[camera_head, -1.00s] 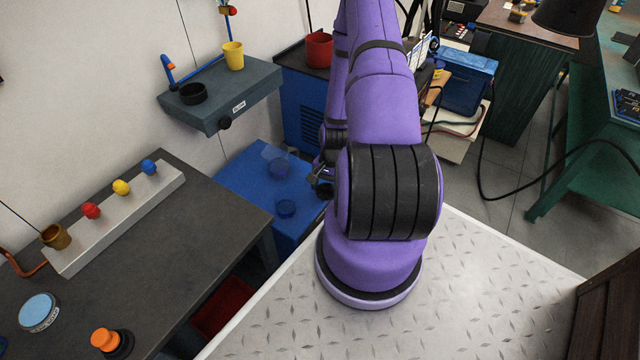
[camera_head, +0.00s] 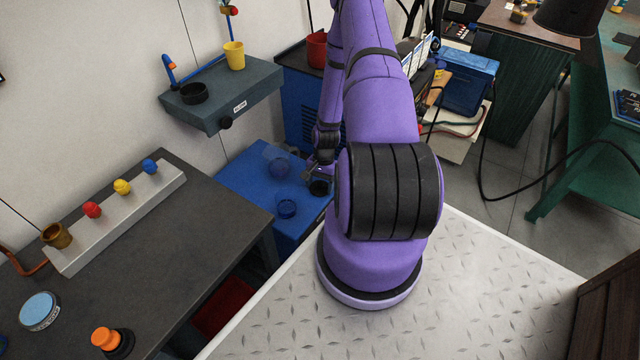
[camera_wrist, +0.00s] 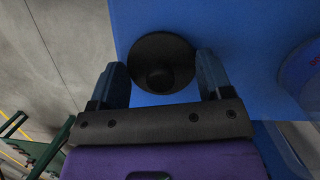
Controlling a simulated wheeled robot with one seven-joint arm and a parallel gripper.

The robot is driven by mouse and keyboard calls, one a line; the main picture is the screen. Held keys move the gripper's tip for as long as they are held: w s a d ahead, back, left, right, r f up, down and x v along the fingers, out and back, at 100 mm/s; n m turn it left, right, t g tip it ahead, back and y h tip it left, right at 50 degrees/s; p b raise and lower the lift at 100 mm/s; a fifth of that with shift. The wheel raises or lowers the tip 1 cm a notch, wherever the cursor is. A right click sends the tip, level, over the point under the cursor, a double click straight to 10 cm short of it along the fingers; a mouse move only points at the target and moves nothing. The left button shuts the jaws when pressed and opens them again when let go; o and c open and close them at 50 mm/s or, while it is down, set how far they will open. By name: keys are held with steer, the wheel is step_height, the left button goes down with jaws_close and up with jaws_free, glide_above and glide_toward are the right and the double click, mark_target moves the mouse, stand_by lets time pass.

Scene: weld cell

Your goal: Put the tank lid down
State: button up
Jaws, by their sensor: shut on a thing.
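The tank lid is a round black disc with a knob; it shows in the wrist view (camera_wrist: 178,47) between the two fingers and in the head view (camera_head: 319,188). My gripper (camera_wrist: 162,78) is shut on it, with a finger on either side. In the head view my gripper (camera_head: 318,173) is over the right part of a blue flat-topped surface (camera_head: 243,182). I cannot tell whether the lid touches that surface. Two round blue shapes, (camera_head: 279,168) and (camera_head: 286,206), are on the blue top, left of the lid.
A grey wall shelf (camera_head: 240,93) holds a black ring (camera_head: 194,93) and a yellow cup (camera_head: 235,56). A dark workbench (camera_head: 150,245) stands at the left. A red pot (camera_head: 316,50) stands behind. The front left of the blue top is clear.

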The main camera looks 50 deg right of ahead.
steer(key=shift+f, duration=0.1)
steer(key=o, duration=0.9)
steer(key=w+a+r+n+h, duration=0.1)
steer(key=w+r+n, duration=0.15)
steer(key=r, duration=1.25)
steer(key=w+r+n+h, duration=0.1)
steer(key=w+r, duration=0.3)
steer(key=r, duration=1.1)
steer(key=a+r+n+t+h, duration=0.1)
steer(key=a+r+n, duration=0.1)
steer(key=a+r, duration=0.35)
steer(key=a+r+n+t, duration=0.1)
steer(key=a+r+n, duration=0.15)
steer(key=r, duration=0.65)
steer(key=s+a+r+n+t+h, duration=0.1)
steer(key=s+a+r+n, duration=0.15)
steer(key=a+r, duration=0.35)
steer(key=s+a+r+n+t, duration=0.1)
steer(key=s+a+r, duration=0.35)
steer(key=r, duration=0.25)
steer(key=s+a+r+n+t, duration=0.1)
steer(key=s+a+r, duration=0.1)
steer(key=s, duration=0.3)
steer(key=s+a+r+n+t+y, duration=0.1)
steer(key=s+a+r+n, duration=0.1)
steer(key=s+a, duration=0.3)
steer(key=shift+s+r, duration=0.6)
